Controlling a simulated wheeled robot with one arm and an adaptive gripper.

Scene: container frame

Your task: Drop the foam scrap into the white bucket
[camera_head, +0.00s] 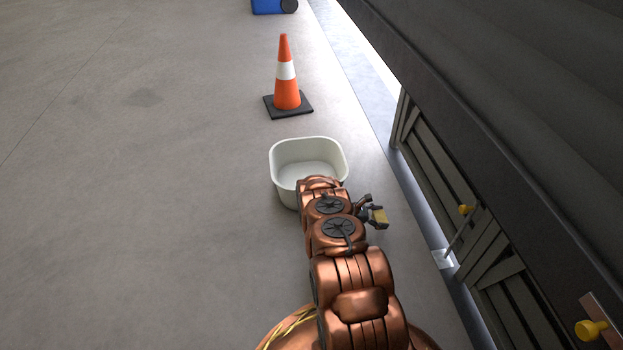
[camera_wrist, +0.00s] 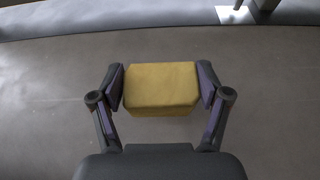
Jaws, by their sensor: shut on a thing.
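The foam scrap (camera_wrist: 160,86) is a yellow block held between the two fingers of my gripper (camera_wrist: 161,88) in the wrist view. A finger pad presses on its left and right sides. In the head view the foam scrap (camera_head: 379,217) shows small at my gripper (camera_head: 374,214), to the right of my arm. The white bucket (camera_head: 285,181) stands on the floor in the head view, its opening facing up. It looks empty in the part that shows. My arm hides its lower right part. My gripper is to the right of and nearer than the bucket, apart from its opening.
An orange and white cone (camera_head: 287,88) on a black base stands beyond the bucket. A blue object (camera_head: 273,6) is at the top edge. A dark frame wall (camera_head: 500,140) with yellow knobs runs along the right. The grey floor (camera_head: 130,200) on the left is clear.

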